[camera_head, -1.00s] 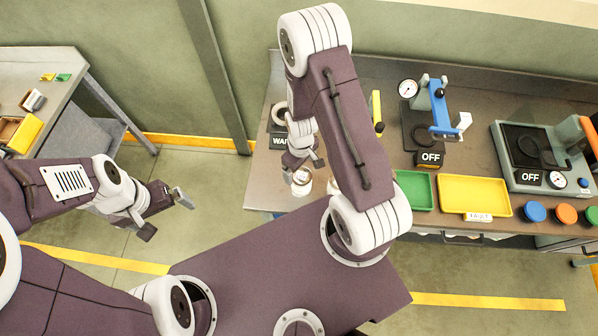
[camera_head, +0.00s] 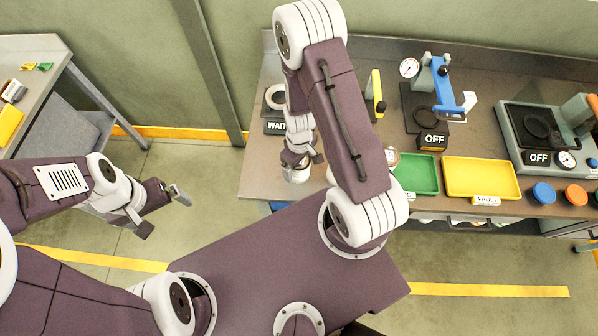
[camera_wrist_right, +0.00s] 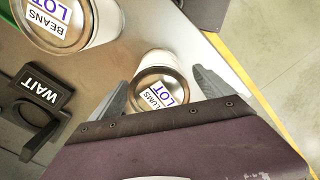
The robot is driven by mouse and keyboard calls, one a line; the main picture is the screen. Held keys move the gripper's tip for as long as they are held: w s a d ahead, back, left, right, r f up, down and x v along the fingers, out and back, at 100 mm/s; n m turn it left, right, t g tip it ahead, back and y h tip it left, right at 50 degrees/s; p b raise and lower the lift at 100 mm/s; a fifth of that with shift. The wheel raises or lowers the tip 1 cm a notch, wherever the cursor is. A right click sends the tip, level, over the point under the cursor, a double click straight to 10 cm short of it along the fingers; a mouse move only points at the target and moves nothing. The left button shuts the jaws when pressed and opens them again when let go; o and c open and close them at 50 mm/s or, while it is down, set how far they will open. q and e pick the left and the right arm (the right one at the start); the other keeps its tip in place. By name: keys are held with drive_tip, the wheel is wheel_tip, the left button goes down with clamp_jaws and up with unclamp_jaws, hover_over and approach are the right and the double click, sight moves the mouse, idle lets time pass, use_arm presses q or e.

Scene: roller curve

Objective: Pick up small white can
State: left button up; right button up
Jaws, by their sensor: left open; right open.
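The small white can (camera_wrist_right: 161,88), with a metal lid and a label that appears to read "PLUMS LOT", stands upright on the bench. In the right wrist view my right gripper (camera_wrist_right: 163,86) is open, with one finger on each side of this can. Whether the fingers touch it I cannot tell. In the head view the small can (camera_head: 296,175) shows just below my right gripper (camera_head: 300,162), partly covered by it. My left gripper (camera_head: 163,207) is open and empty over the floor, away from the bench.
A larger white can (camera_wrist_right: 72,28) labelled "BEANS LOT" stands close by. A WAIT sign (camera_head: 275,127) is behind the gripper. Green tray (camera_head: 418,174) and yellow tray (camera_head: 482,178) lie to the right. The bench's front edge is near the small can.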

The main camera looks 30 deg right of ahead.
drive_tip(key=shift+f, duration=0.95)
drive_tip(key=shift+w+d+r, duration=0.1)
drive_tip(key=shift+r, duration=0.1)
drive_tip(key=c, duration=1.9)
drive_tip(key=shift+r, duration=0.1)
drive_tip(key=shift+c, duration=0.2)
